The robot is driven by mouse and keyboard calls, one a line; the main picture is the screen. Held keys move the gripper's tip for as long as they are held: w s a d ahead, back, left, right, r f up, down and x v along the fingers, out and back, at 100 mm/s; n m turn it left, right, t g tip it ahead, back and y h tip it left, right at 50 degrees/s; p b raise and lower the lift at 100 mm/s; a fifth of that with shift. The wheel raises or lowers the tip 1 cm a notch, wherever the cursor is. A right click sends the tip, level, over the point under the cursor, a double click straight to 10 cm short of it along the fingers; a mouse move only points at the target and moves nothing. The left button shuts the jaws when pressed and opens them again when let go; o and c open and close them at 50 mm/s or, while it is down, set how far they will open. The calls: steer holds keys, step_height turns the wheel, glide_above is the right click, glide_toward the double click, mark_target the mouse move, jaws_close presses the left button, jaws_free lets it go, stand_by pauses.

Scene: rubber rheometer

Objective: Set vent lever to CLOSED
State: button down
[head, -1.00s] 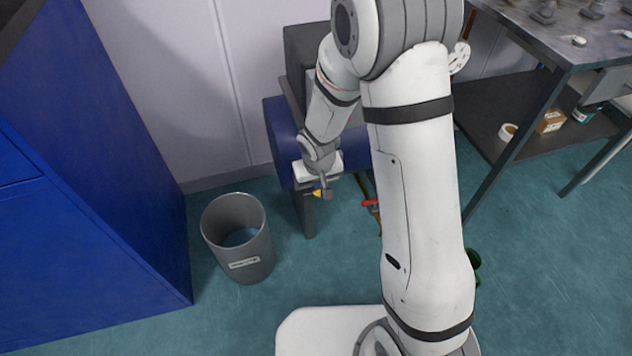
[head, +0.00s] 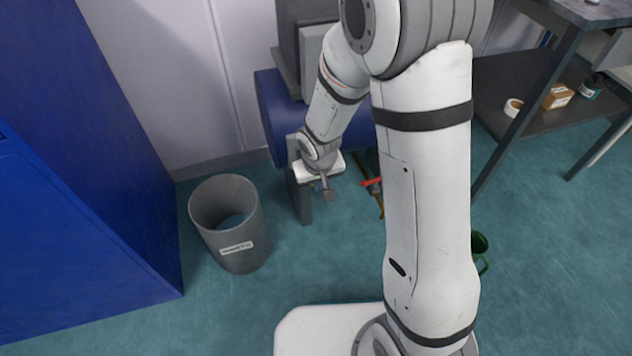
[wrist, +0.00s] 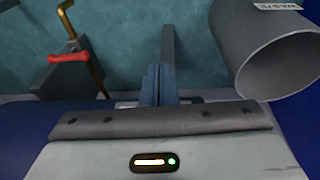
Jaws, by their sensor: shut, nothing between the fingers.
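A red lever handle (head: 371,182) shows on a brass pipe, low beside a blue cylindrical tank (head: 272,118). The red handle (wrist: 68,57) is clearer at the upper left of the wrist view, lying across the brass pipe (wrist: 67,20). I cannot read any CLOSED marking. My gripper (head: 328,195) hangs by the front of the tank, to the left of the red handle and apart from it. In the wrist view my gripper's fingers (wrist: 158,72) are together and empty, with the handle well to their left.
A grey bin (head: 228,222) stands on the floor left of my gripper and shows at the upper right of the wrist view (wrist: 265,50). A dark support leg (head: 303,200) is close to my gripper. A blue cabinet (head: 85,180) is left; a bench shelf (head: 530,100) is right.

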steer(key=shift+b+x, duration=0.7)
steer(key=shift+x, duration=0.25)
steer(key=shift+s, duration=0.25)
steer(key=s+d+r+p, duration=0.1)
steer(key=s+r, duration=0.6)
steer(key=s, duration=0.4)
steer(key=shift+d+r, duration=0.35)
steer(key=shift+s, duration=0.1)
